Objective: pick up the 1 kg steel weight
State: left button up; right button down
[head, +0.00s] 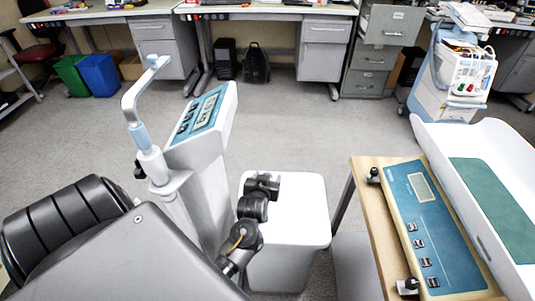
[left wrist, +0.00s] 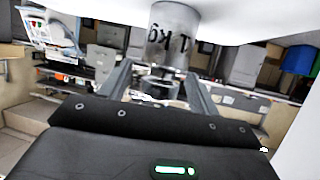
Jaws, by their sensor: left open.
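The steel weight (left wrist: 173,38), a shiny cylinder marked "1 kg", shows upside down in the left wrist view against a white surface (left wrist: 100,9). My left gripper (left wrist: 158,75) is open, its two fingers reaching toward the weight from either side. The narrower knob end of the weight points toward the gripper and lies around the gap between the fingers. I cannot tell whether a finger touches it. In the head view my dark left gripper (head: 262,185) is over the white box-like stand (head: 305,207). I cannot make out the weight there. My right gripper is not in view.
A column scale with a tilted display (head: 203,118) and a raised grey rod stands left of the white stand. A wooden table (head: 366,208) at right holds a baby scale (head: 425,230) with a white tray. Grey floor (head: 310,135) is open behind.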

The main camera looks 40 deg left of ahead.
pick_arm(q)
grip_shut()
jog(key=shift+r, duration=0.1)
dwell(0.3)
jog(key=shift+r, duration=0.1)
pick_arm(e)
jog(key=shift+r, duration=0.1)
